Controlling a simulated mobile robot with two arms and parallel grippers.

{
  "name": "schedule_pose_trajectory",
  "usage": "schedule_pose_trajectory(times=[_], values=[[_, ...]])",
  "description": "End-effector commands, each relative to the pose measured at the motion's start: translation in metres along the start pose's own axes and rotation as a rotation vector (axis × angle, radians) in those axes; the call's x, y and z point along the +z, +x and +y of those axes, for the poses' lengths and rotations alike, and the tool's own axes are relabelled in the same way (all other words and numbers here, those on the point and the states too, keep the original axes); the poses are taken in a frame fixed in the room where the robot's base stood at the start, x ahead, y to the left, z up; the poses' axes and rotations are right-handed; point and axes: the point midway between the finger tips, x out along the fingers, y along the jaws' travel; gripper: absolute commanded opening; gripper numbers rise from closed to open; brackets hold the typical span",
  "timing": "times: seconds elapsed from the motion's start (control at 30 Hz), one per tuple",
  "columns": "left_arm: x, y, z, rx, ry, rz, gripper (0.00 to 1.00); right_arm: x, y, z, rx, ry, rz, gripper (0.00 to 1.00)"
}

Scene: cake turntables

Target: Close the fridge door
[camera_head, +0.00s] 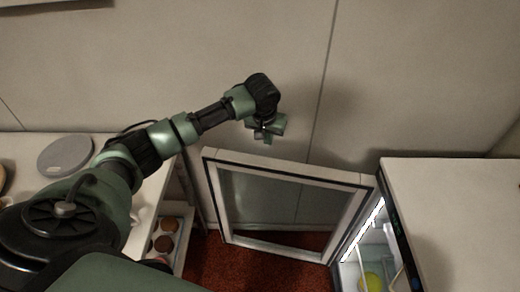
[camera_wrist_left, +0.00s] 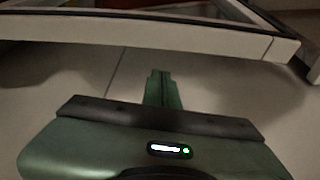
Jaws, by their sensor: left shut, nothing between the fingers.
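The fridge door (camera_head: 290,172) stands open in the head view, a white frame around a glass pane, swung out to the left from the fridge (camera_head: 455,200). The lit fridge interior shows at the lower right. My left gripper (camera_head: 267,138) is beyond the door's top edge, near the wall, and looks apart from the door. In the left wrist view its closed fingers (camera_wrist_left: 162,78) point toward the door's white edge (camera_wrist_left: 150,32), with nothing between them. My right gripper is in neither view.
A white counter (camera_head: 22,150) at the left carries a grey round turntable (camera_head: 66,155). A shelf unit with brown round items (camera_head: 165,243) stands below. A yellow-green item (camera_head: 372,281) is inside the fridge. Red floor (camera_head: 225,265) lies between counter and fridge. The wall (camera_head: 420,80) is behind.

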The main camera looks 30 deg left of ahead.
Motion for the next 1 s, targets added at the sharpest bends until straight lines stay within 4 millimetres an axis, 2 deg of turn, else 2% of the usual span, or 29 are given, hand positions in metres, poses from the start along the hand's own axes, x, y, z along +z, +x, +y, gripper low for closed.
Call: schedule_pose_trajectory(times=[0.03, 0.1, 0.23, 0.37, 0.6, 0.83, 1.0], values=[[-0.010, -0.006, -0.009, -0.010, -0.027, 0.007, 0.00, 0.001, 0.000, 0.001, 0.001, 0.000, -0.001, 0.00], [-0.019, -0.011, -0.017, -0.017, -0.058, 0.009, 0.00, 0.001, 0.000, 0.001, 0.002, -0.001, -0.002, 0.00], [-0.024, -0.010, -0.023, -0.021, -0.083, 0.008, 0.00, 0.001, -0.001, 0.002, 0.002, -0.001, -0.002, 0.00], [-0.024, 0.006, -0.023, -0.021, -0.084, 0.006, 0.00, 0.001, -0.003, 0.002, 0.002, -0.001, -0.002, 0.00], [-0.025, 0.052, -0.024, -0.021, -0.084, 0.007, 0.00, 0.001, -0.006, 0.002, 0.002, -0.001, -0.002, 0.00], [-0.025, 0.088, -0.024, -0.021, -0.081, 0.008, 0.00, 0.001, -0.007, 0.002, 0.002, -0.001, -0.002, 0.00], [-0.005, 0.077, -0.023, -0.020, -0.077, 0.009, 0.00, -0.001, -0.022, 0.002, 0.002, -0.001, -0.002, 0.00]])
